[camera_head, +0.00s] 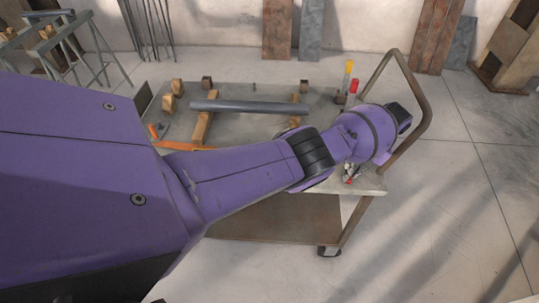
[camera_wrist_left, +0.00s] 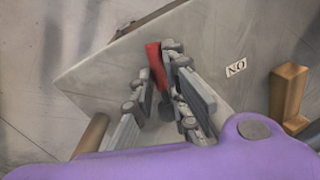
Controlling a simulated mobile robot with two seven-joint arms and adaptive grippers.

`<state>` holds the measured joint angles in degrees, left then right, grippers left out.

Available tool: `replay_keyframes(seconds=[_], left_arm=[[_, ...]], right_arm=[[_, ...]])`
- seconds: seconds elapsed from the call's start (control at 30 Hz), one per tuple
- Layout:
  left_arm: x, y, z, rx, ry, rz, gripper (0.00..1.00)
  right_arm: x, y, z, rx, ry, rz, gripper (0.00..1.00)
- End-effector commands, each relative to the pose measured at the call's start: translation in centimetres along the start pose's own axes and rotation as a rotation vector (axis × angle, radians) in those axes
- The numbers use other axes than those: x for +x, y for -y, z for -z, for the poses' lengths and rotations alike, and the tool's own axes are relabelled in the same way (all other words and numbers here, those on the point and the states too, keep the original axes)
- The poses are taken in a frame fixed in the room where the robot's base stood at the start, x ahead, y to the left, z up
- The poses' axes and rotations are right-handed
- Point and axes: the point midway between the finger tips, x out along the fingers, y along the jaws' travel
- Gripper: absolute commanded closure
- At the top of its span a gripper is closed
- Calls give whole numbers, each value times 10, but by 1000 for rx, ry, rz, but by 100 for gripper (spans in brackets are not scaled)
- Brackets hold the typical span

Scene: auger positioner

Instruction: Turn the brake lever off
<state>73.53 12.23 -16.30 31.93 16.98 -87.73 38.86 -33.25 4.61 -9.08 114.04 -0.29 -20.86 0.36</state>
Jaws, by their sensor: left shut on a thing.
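The brake lever (camera_wrist_left: 156,64) shows in the left wrist view as a red handle above a light plate. My left gripper (camera_wrist_left: 160,80) has its grey fingers on both sides of the red handle and is shut on it. A small label (camera_wrist_left: 236,67) with upside-down ON lettering is on the plate to the right. In the head view my purple left arm reaches over the cart, and its wrist mostly hides the gripper (camera_head: 349,174) at the cart's right front corner. The lever's lower part is hidden by the fingers. My right gripper is not in view.
The cart (camera_head: 280,220) carries a long grey pipe (camera_head: 250,107) on wooden supports. A yellow-tipped post (camera_head: 349,69) and a red-tipped one (camera_head: 354,87) stand at its back right. A bent brown handle rail (camera_head: 425,95) rises at the right. Floor to the right is clear.

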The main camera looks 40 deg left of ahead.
Motion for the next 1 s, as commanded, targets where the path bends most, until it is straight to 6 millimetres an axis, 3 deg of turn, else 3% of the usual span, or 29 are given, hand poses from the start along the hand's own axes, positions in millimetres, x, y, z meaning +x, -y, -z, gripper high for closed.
replay_keyframes(seconds=[0.4, 1.0], left_arm=[[0, -14, 1, -205, 46, -2, 100], [-2, -16, 2, -244, 52, -4, 100]], right_arm=[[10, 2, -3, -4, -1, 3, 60], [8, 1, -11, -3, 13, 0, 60]])
